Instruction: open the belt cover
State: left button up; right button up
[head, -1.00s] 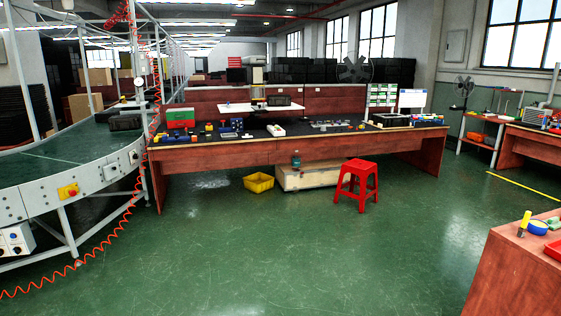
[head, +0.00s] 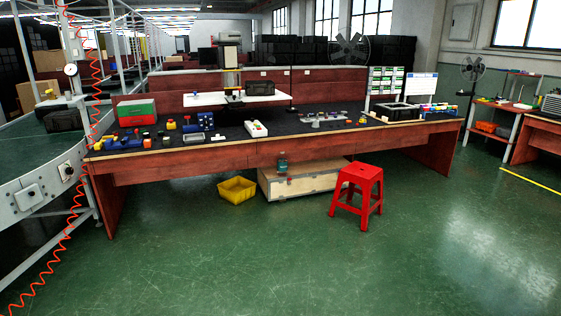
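The curved conveyor (head: 25,150) stands at the left with a dark green belt and a pale grey side frame. Its near end is cut off by the left edge of the picture. Small grey boxes sit on its side frame, one (head: 27,197) near the left edge and one with a black knob (head: 66,171) nearer the bench. I cannot tell any part as the belt cover. Neither of my grippers is in view.
A long reddish workbench (head: 190,163) with a dark top full of small parts stands ahead. A red stool (head: 357,190), a yellow bin (head: 237,189) and a wooden crate (head: 298,182) stand by it. A red coiled hose (head: 68,245) hangs beside the conveyor. The green floor in front is clear.

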aim_at(223, 36)
jog(key=i, duration=1.95)
jog(key=i+u, duration=0.1)
jog(key=i, duration=0.9)
jog(key=i+l, duration=0.15)
jog(key=i, duration=0.85)
jog(key=i+l, duration=0.1)
jog(key=i, duration=0.85)
jog(key=u, duration=0.05)
